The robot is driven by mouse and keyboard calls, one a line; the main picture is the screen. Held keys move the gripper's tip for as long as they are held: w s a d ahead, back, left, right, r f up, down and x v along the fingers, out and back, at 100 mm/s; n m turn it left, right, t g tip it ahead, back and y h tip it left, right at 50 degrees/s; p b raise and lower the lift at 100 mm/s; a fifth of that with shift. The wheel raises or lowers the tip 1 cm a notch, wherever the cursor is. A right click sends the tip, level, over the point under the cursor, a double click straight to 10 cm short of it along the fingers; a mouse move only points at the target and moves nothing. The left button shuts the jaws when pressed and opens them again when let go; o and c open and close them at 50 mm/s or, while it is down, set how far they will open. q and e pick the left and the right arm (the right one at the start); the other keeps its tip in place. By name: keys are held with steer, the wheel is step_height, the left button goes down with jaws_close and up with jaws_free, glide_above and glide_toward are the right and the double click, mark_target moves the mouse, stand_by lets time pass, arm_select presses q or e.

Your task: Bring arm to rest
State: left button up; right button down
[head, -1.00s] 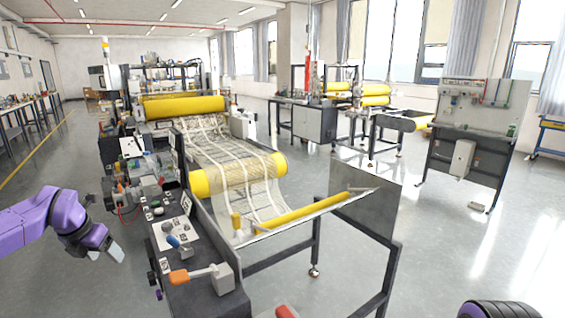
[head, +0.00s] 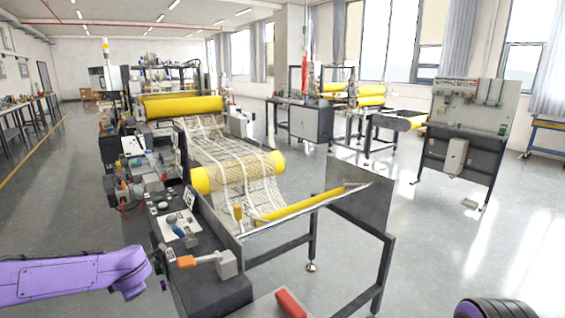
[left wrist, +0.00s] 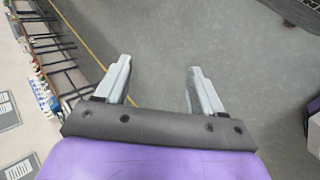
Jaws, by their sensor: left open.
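My left arm (head: 75,278) comes in from the left at the lower edge of the head view, its purple links beside the machine's front left corner. Its fingers do not show clearly there. In the left wrist view my left gripper (left wrist: 157,88) is open, with two grey fingers apart and nothing between them. Grey floor lies beyond the fingers. A dark rounded part at the lower right of the head view may be part of my own body. My right gripper is not in view.
The lamination machine (head: 225,262) with yellow rollers (head: 238,172) and mesh stands close to the arm. An orange-handled lever (head: 200,262) and a red block (head: 290,303) are near its front. A shelf (left wrist: 50,50) shows in the wrist view. Open floor (head: 60,200) lies left.

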arm_select(q)
steer(key=s+d+f+m+t+h, duration=0.1)
steer(key=s+d+f+m, duration=0.55)
steer(key=f, duration=0.25)
steer(key=s+d+f+m+t, duration=0.1)
steer(key=s+d+f+m, duration=0.55)
steer(key=f+m, duration=0.2)
steer(key=s+d+f+m+g+h, duration=0.1)
steer(key=s+f+m+g, duration=0.1)
steer(key=s, duration=0.9)
steer(key=s+d+f+m+g+h, duration=0.1)
steer(key=s+f+m, duration=0.3)
steer(key=s, duration=0.6)
step_height(320, 180, down, 3)
steer(key=shift+s+r+m+g, duration=0.15)
steer(key=shift+s+m+g, duration=0.25)
steer(key=shift+g, duration=0.2)
steer(key=shift+w, duration=0.1)
